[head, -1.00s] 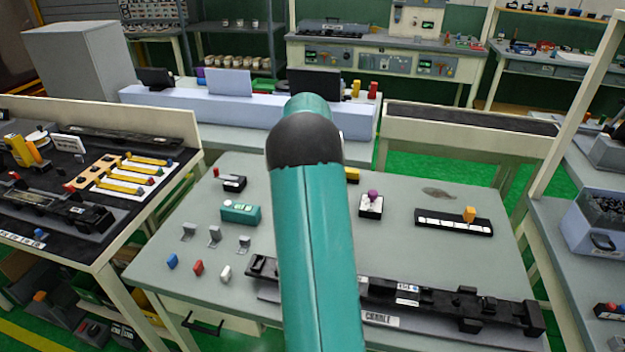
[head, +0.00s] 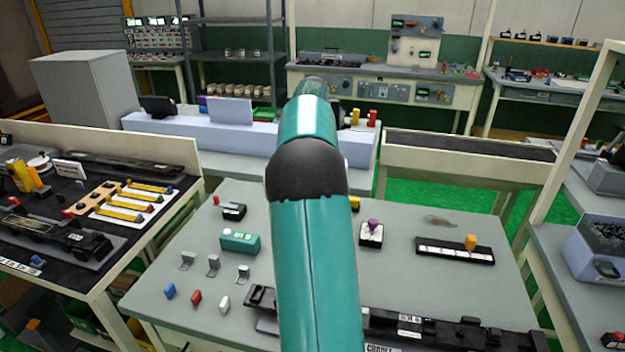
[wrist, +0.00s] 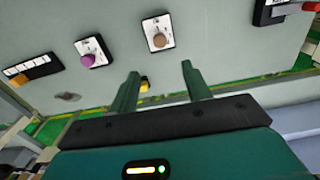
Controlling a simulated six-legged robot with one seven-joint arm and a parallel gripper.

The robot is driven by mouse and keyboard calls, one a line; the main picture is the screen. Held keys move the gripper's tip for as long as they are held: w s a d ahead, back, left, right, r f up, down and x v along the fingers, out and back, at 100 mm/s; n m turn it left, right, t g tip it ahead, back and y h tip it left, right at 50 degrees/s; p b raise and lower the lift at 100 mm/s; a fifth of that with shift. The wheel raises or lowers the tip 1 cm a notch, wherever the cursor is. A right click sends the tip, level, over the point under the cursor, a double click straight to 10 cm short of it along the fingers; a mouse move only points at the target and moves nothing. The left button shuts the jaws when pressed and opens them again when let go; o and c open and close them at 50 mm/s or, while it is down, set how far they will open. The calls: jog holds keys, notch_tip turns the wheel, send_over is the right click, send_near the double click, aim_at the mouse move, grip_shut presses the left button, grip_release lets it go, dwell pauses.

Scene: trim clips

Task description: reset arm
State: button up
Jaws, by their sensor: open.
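My teal arm rises through the middle of the head view, and its end is out of sight there. In the wrist view my gripper (wrist: 160,68) is open, with two green fingers apart and nothing held between them. It is above the grey workbench (head: 410,275). A small yellow block (wrist: 143,85) shows beyond the gap between the fingers. In the head view a blue clip (head: 170,291), a red clip (head: 196,298) and a white clip (head: 224,305) stand on the bench, left of my arm.
A long black cradle (head: 440,333) lies along the bench's near edge, partly hidden by my arm. Three metal brackets (head: 214,265), a teal box (head: 240,242), a purple-knob plate (head: 371,234) and an orange-knob slider (head: 455,250) stand on the bench. A dark-topped table (head: 70,225) is left.

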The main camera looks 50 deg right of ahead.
jog(key=shift+r, duration=0.1)
dwell(0.5)
jog(key=a+r+n+t, duration=0.1)
jog(key=a+r+n, duration=0.25)
jog(key=a, duration=1.15)
jog(key=a+r+n+t, duration=0.2)
jog(key=a+r+n, duration=0.15)
jog(key=a, duration=1.05)
jog(key=s+a+f+n+t, duration=0.1)
jog(key=s+a+f+n, duration=0.2)
jog(key=s+a, duration=0.4)
jog(key=s+a+f+n+t, duration=0.1)
jog(key=s+a+f+n, duration=0.2)
jog(key=s+a, duration=0.4)
jog(key=a, duration=0.6)
jog(key=shift+n+t, duration=0.3)
